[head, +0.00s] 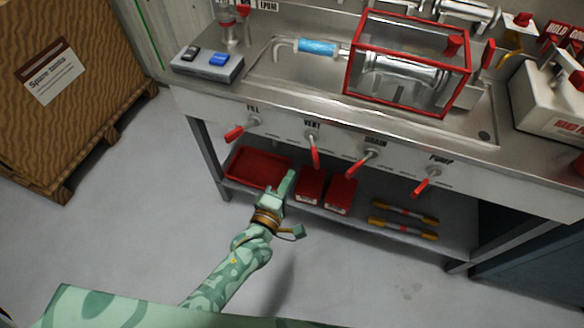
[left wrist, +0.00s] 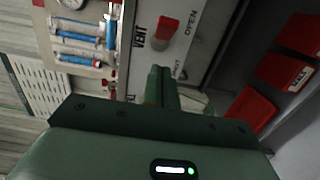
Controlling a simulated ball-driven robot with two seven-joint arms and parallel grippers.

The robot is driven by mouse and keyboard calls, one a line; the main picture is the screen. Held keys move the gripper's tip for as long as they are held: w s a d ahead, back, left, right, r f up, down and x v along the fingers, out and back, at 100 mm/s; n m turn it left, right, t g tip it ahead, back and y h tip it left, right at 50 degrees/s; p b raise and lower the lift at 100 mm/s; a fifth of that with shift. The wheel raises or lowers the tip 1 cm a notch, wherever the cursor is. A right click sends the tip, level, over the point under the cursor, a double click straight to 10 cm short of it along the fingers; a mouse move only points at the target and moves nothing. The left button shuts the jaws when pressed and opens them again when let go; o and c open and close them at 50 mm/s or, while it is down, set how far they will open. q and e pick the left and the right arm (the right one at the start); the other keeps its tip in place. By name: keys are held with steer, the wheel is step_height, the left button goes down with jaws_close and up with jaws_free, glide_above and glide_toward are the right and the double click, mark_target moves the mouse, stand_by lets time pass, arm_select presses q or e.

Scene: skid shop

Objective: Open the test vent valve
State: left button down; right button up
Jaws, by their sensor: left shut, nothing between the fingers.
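The vent valve's red lever (head: 314,152) hangs almost straight down below the VENT label on the bench's front panel. My left gripper (head: 288,184) is shut and empty, below and a little left of that lever in the head view, apart from it in the picture. In the left wrist view my closed fingers (left wrist: 161,82) point toward a red lever (left wrist: 166,28) with an OPEN marking beside it; a gap shows between them. My right gripper is not in view.
The fill lever (head: 234,133), drain lever (head: 357,165) and pump lever (head: 422,187) flank the vent lever. A red tray (head: 258,167) and red boxes (head: 341,193) sit on the lower shelf. A crate (head: 70,90) stands at the left. The floor before the bench is clear.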

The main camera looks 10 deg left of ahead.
arm_select(q)
steer(key=s+p, duration=0.1)
steer(key=s, duration=0.6)
steer(key=shift+d, duration=0.25)
steer(key=shift+w, duration=0.1)
